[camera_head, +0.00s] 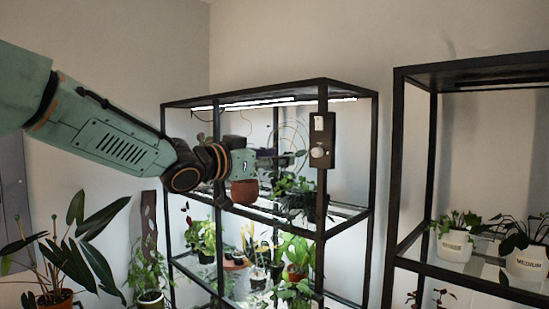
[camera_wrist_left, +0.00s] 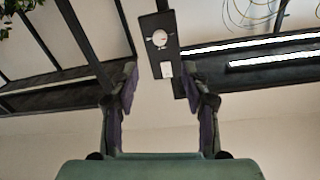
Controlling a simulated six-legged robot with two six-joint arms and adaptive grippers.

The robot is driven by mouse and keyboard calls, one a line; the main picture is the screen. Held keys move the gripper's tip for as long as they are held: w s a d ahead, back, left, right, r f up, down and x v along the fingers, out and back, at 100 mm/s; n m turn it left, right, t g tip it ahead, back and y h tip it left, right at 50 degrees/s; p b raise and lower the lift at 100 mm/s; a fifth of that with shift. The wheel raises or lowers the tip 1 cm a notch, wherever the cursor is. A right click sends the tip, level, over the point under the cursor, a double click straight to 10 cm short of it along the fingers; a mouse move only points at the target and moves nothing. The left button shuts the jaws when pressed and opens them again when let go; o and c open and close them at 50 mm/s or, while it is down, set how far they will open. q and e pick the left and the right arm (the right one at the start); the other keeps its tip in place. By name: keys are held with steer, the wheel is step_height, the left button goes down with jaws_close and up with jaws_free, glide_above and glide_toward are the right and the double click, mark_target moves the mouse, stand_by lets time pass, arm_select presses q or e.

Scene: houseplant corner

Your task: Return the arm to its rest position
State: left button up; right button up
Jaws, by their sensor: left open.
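My left arm comes in from the left in the head view, and my left gripper (camera_head: 283,158) is in front of the upper part of the black plant shelf (camera_head: 272,88). In the left wrist view my left gripper (camera_wrist_left: 160,88) has its two fingers wide apart with nothing between them. A dark control box (camera_head: 321,126) with a round white knob is on the shelf's front post, just right of the gripper. The box also shows beyond the fingers in the wrist view (camera_wrist_left: 156,22), apparently upside down. My right gripper is not in view.
A terracotta pot (camera_head: 244,192) shows just below my left wrist. Several potted plants stand on the shelf's lower level. A second black shelf (camera_head: 470,70) with white pots (camera_head: 455,246) stands at right. A large leafy plant (camera_head: 75,255) stands at lower left, below my arm.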

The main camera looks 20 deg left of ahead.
arm_select(q)
steer(key=s+d+f+n+g+y+b, duration=0.15)
steer(key=s+f+b, duration=0.25)
steer(key=f, duration=1.2)
steer(key=s+d+f+n+g+y+b, duration=0.1)
steer(key=s+f+n+g+y+b, duration=0.15)
steer(key=f, duration=1.35)
steer(key=s+d+f+n+g+y+b, duration=0.15)
steer(key=s+f+b, duration=0.25)
steer(key=f, duration=1.2)
steer(key=s+f+n+g+y+b, duration=0.1)
steer(key=s+f+g+b, duration=1)
steer(key=s+f, duration=2.4)
step_height(320, 180, down, 3)
steer(key=b, duration=0.3)
steer(key=shift+s+f+b, duration=0.2)
steer(key=shift+s+b, duration=0.05)
steer(key=shift+b, duration=0.15)
steer(key=shift+n+y, duration=0.25)
